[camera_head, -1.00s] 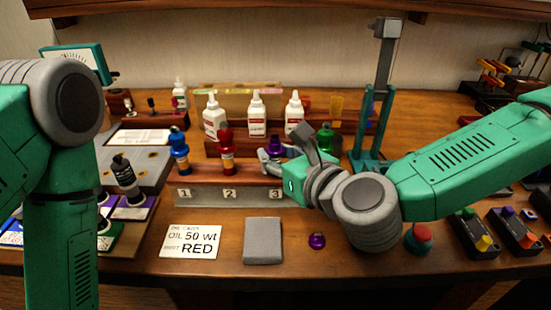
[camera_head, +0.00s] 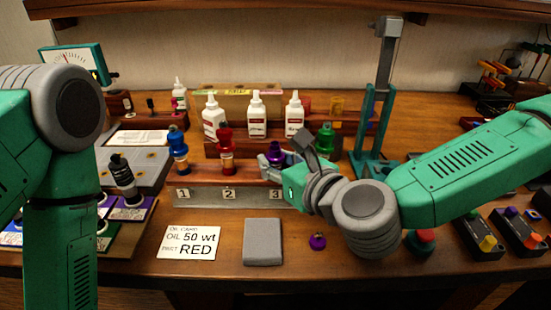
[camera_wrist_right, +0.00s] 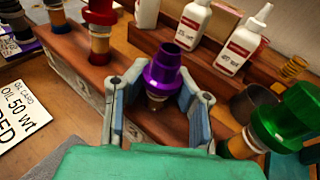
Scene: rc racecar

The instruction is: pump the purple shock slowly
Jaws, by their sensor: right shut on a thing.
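The purple shock (camera_head: 276,151) stands at the slot marked 3 of the wooden stand (camera_head: 205,198), partly hidden by my right gripper (camera_head: 272,160) in the head view. In the right wrist view the purple shock (camera_wrist_right: 163,72) sits between the two fingers of my right gripper (camera_wrist_right: 158,88), which is shut on it. Its purple cap is uppermost and a short piece of the body shows below. My left arm (camera_head: 62,170) hangs at the left; its gripper is out of the frame.
The blue shock (camera_head: 178,150) and red shock (camera_head: 226,145) stand left of the purple one. A green shock (camera_head: 325,140) is close on the right. White oil bottles (camera_head: 256,115) stand behind. A card (camera_head: 189,242), grey pad (camera_head: 262,241) and purple part (camera_head: 317,241) lie in front.

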